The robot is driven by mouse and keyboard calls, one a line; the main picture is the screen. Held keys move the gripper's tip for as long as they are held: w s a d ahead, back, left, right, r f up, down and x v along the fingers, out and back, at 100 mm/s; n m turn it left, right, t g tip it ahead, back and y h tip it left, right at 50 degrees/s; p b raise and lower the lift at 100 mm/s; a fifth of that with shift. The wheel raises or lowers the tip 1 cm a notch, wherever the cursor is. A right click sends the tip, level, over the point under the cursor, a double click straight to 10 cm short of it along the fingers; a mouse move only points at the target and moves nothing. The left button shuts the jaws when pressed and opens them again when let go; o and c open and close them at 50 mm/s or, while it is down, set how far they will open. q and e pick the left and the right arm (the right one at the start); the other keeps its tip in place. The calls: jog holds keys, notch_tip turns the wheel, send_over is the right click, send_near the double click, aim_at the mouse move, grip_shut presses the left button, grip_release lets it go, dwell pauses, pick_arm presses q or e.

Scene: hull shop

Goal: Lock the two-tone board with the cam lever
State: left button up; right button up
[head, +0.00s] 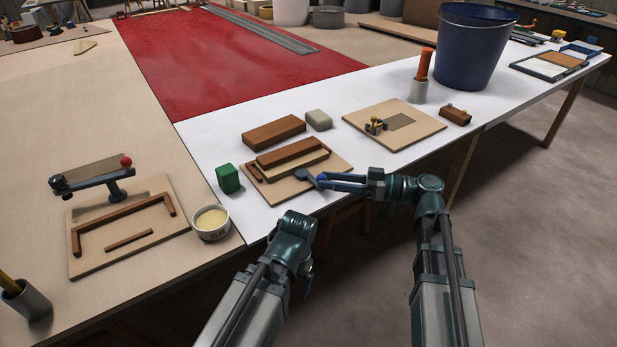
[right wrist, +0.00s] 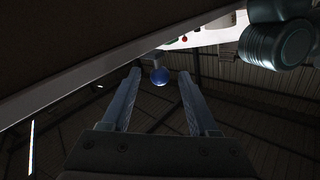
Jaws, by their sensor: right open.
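The two-tone board (head: 294,155), brown with a pale part along its front, lies on a wooden base board (head: 335,160) on the white table. Thin brown strips border it at the left and back. The dark cam lever (head: 303,174) sits at the board's front edge. My right gripper (head: 325,180) reaches in from the right, its fingers at the lever's near end. In the right wrist view the open fingers stand either side of a blue ball knob (right wrist: 160,76), a little beyond the tips; contact is unclear. My left arm is folded at the front, its gripper hidden.
A brown block (head: 273,132) and a grey block (head: 318,119) stand behind; a green block (head: 228,178) and a glue tub (head: 211,222) are at left. Another fixture (head: 100,240) stands farther left. A blue bucket (head: 470,45) is at back right. The table edge runs close below my right gripper.

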aim_at(310, 175)
jog(key=a, duration=0.5)
jog(key=shift+w+a, duration=0.3)
jog(key=shift+w, duration=0.1)
grip_shut()
dwell(1.1)
